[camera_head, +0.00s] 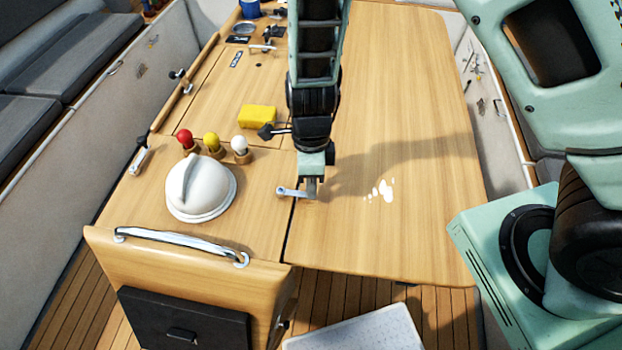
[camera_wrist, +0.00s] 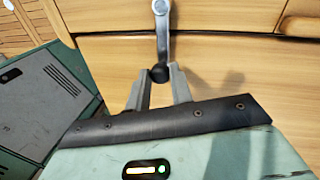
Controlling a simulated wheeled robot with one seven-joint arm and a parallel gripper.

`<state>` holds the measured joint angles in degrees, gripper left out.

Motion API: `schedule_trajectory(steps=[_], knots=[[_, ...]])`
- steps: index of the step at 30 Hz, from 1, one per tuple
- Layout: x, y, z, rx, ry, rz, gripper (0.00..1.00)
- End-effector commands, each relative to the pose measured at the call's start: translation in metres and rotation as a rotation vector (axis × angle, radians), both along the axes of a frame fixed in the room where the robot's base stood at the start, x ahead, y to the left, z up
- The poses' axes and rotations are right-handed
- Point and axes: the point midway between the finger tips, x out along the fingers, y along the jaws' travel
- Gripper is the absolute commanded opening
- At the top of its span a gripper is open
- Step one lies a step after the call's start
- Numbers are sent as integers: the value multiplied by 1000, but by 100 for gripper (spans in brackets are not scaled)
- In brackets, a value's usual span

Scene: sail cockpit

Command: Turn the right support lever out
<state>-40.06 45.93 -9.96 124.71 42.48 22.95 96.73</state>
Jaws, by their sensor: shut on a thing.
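The right support lever (camera_head: 291,192) is a short silver arm on the wooden table top. Its round pivot is left of the dark seam, and the arm lies across the seam to the right. In the wrist view the lever (camera_wrist: 163,38) runs from its pivot at the top edge down to a dark round knob (camera_wrist: 159,73). My gripper (camera_head: 311,188) is down at the lever's right end. In the wrist view my gripper (camera_wrist: 158,76) has its two grey fingers on either side of the knob, shut on it. The knob is hidden in the head view.
A white dome (camera_head: 200,190) stands left of the lever. Behind it are red (camera_head: 185,137), yellow (camera_head: 211,141) and white (camera_head: 239,144) knobbed pegs. A yellow block (camera_head: 258,116) lies farther back. A metal rail (camera_head: 180,244) crosses the front. The right leaf (camera_head: 410,150) is clear.

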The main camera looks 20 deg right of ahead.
Motion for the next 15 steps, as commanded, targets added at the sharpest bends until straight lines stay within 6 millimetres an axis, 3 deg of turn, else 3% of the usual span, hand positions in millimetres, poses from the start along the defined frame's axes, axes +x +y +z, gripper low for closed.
schedule_trajectory(steps=[2,3,4,15], knots=[[0,1,1,1,2,0,0],[0,1,1,1,2,0,33],[0,1,1,2,2,1,42],[1,1,4,1,0,2,43]])
